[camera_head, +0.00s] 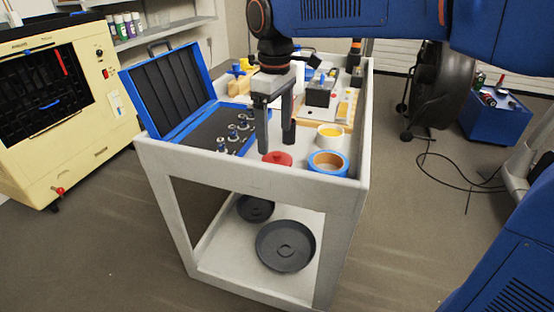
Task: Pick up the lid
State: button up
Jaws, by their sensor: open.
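A small round red lid (277,159) with a raised middle lies on the cart's top near its front edge. My gripper (276,146) points down over the cart, with its two dark fingers apart and nothing seen between them. The fingertips appear just above or behind the red lid; I cannot tell whether they touch it. The left finger overlaps the lid's left side in the picture.
The grey cart (250,176) has a raised rim. A blue-and-tan tape roll (328,163) and a yellow-and-white ring (330,137) sit right of the lid. An open blue case (172,92) with metal fittings stands left. Dark round pans (285,246) lie on the lower shelf.

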aim_at(276, 152)
jog(key=shift+f, duration=3.1)
jog(key=shift+c, duration=0.4)
jog(key=c, duration=1)
